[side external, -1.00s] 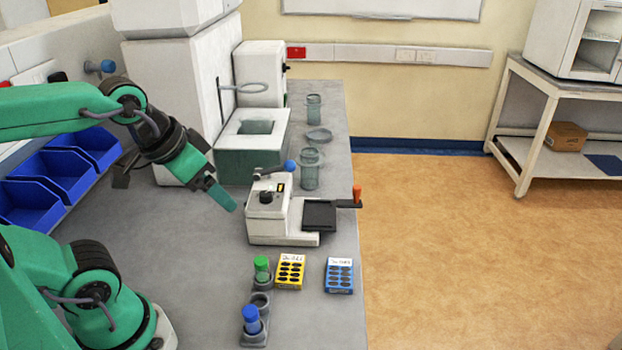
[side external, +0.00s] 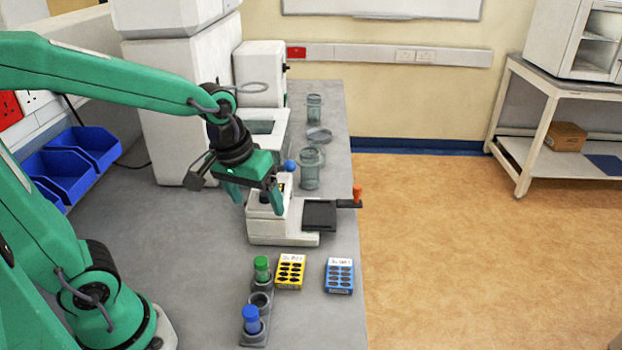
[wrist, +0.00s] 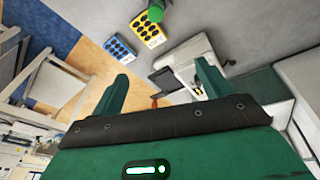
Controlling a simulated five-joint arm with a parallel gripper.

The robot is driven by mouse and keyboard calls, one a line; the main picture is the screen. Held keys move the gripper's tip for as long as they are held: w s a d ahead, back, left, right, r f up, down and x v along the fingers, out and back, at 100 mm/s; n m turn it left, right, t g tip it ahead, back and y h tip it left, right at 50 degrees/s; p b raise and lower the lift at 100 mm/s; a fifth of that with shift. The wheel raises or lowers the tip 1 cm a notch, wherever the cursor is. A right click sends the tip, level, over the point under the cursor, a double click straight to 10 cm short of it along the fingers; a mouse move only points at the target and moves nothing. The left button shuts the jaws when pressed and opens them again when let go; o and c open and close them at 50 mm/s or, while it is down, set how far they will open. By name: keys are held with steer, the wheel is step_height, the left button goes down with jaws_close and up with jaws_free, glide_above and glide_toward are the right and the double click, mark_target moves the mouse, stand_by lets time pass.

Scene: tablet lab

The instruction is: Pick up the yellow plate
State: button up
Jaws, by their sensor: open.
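The yellow plate (side external: 290,272) lies flat on the grey bench, with dark oval wells and a white label at its far end. It also shows in the wrist view (wrist: 147,27), near the top. My gripper (side external: 257,208) is open and empty, above the white device behind the plate and to its left in the side view. In the wrist view its two green fingers (wrist: 160,84) stand wide apart, with the plate beyond them. A blue plate (side external: 339,275) of the same kind lies to the right of the yellow one, with a gap between them.
The white device (side external: 262,232) with a black platform stands just behind the plates. A rack (side external: 258,302) with a green-capped tube (side external: 262,268) and a blue-capped tube (side external: 251,320) stands close left of the yellow plate. Glass jars (side external: 310,168) stand farther back. The bench in front of the plates is clear.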

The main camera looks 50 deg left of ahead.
mark_target(291, 265)
steer(key=w+f+n+g, duration=0.1)
steer(key=w+f, duration=0.1)
steer(key=f, duration=0.1)
steer(key=w+d+f+n+g, duration=0.1)
steer(key=w+f+n, duration=0.1)
steer(key=f, duration=0.2)
steer(key=w+d+f+n+g, duration=0.1)
steer(key=w+f, duration=0.1)
steer(key=f, duration=0.2)
steer(key=shift+d+f, duration=0.15)
steer(key=shift+f, duration=0.1)
steer(key=shift+f, duration=0.1)
steer(key=shift+s+f, duration=0.1)
steer(key=shift+f, duration=1.05)
steer(key=shift+f, duration=0.1)
steer(key=shift+d+f, duration=0.1)
steer(key=shift+f, duration=2.4)
steer(key=shift+c, duration=0.5)
steer(key=c, duration=1)
